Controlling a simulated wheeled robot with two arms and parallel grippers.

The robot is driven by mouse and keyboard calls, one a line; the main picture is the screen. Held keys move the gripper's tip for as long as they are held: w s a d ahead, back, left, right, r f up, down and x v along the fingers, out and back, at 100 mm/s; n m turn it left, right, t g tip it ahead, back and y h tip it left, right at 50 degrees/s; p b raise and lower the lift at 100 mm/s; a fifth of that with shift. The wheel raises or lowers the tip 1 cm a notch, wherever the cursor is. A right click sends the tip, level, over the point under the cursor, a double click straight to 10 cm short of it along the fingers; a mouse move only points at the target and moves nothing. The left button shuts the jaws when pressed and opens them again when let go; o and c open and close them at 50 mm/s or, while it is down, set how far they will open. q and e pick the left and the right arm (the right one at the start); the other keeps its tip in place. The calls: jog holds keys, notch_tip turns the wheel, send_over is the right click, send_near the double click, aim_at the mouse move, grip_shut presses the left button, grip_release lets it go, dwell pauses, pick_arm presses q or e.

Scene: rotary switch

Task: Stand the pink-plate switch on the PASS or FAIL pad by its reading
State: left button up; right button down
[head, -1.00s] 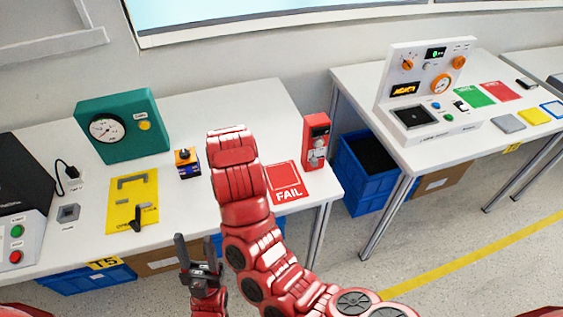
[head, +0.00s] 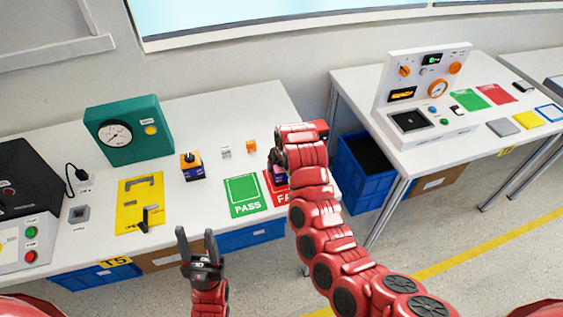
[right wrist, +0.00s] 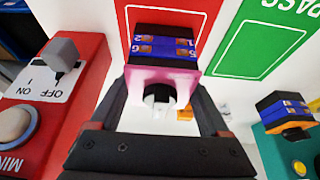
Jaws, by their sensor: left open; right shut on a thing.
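The pink-plate switch (right wrist: 188,82) has a dark body with blue numbered terminals and a white-and-black knob. My right gripper (right wrist: 160,98) is shut on it. In the head view the switch (head: 279,174) is partly hidden by my right arm and is at the red FAIL pad (head: 287,199), which also shows in the right wrist view (right wrist: 208,12). I cannot tell if it touches the pad. The green PASS pad (head: 245,196) lies bare, left of FAIL. My left gripper (head: 196,240) is open and empty, in front of the table's edge.
An orange-topped switch (head: 192,167) stands left of the PASS pad. A red box with a lever (right wrist: 48,95) stands close beside the right gripper. A teal gauge box (head: 128,130) and yellow plate (head: 140,204) are further left.

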jog(key=shift+f, duration=0.15)
jog(key=shift+f, duration=0.15)
grip_release()
